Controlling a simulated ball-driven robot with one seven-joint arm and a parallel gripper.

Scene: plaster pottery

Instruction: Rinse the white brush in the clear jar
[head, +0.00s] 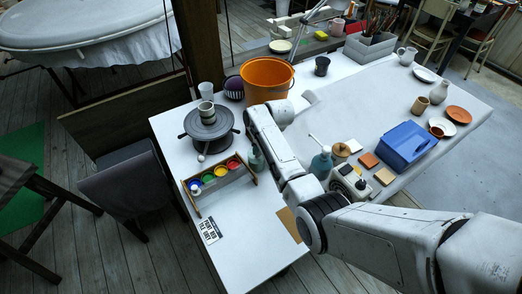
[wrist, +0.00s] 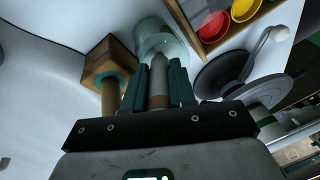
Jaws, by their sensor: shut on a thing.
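In the wrist view my gripper (wrist: 158,72) is shut on the white brush (wrist: 158,78), a pale tapered shaft between two dark teal fingers. The clear jar (wrist: 165,32) stands just beyond the fingertips, and the brush's far end overlaps it in the picture. I cannot tell whether that end is inside the jar or only in front of it. In the head view the jar (head: 256,159) shows at the right end of the paint tray, beside my forearm. My gripper and the brush are hidden there by my arm.
A wooden block (wrist: 101,58) with a teal-ringed handle stands left of the jar. A paint tray (head: 218,180) with coloured cups and a dark banding wheel (head: 208,128) lie left of it. An orange bucket (head: 266,80) stands behind.

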